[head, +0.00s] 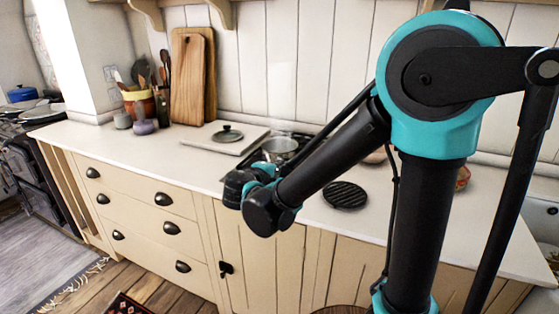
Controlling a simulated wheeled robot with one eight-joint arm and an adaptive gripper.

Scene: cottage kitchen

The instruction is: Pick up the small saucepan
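A small metal saucepan (281,146) stands on a dark hob set in the worktop, behind my forearm. Its rim and part of its side show, and my arm hides the lower part. My gripper (236,188) is at the end of the arm, in front of the saucepan and to its left, near the worktop's front edge. It looks apart from the saucepan. Its fingers are too dark and small to tell open from shut.
A dark lid (227,134) lies on a pale board (224,141) left of the saucepan. A black round trivet (346,195) lies to the right. Wooden cutting boards (190,78) and a utensil pot (138,103) stand at the back left. The left worktop (90,138) is clear.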

